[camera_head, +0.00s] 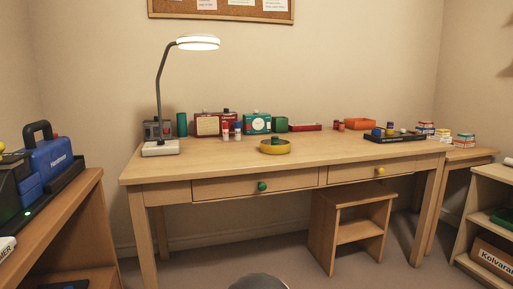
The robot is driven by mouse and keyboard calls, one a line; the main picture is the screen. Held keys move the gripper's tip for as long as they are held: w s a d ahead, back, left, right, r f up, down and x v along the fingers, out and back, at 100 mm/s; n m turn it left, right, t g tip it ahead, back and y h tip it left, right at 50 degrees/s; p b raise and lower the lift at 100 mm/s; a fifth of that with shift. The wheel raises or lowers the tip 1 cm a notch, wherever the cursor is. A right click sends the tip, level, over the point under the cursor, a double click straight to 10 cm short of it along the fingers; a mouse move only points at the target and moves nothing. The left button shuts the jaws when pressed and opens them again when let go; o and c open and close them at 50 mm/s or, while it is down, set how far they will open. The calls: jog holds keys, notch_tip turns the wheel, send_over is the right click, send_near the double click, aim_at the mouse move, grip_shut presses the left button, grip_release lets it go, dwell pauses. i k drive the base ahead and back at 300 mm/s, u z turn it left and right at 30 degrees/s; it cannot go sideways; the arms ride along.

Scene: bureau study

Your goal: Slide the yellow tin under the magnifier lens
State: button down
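The yellow tin (275,147) is a low round tin on the desk, a little left of the desk's middle. Something small and dark green shows at its top. The magnifier (198,42) is a bright ring head on a grey bent arm, high above the left part of the desk. Its pale base (160,148) stands at the desk's left end. The tin is to the right of the lens in the picture and stands apart from the base. My gripper is not in view; only a dark rounded piece, probably mine, shows at the bottom edge.
The desk (225,161) has bare wood between the lamp base and the tin. Behind stand red and white bottles, a red radio-like box (207,124), a teal box (257,123) and a green box. A dark tray (395,138) is at right. A stool (350,215) stands below.

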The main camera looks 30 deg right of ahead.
aim_at(284, 146)
jog(key=u, duration=0.15)
jog(key=i, duration=0.55)
jog(key=z, duration=0.6)
jog(key=i, duration=0.6)
jog(key=z, duration=0.7)
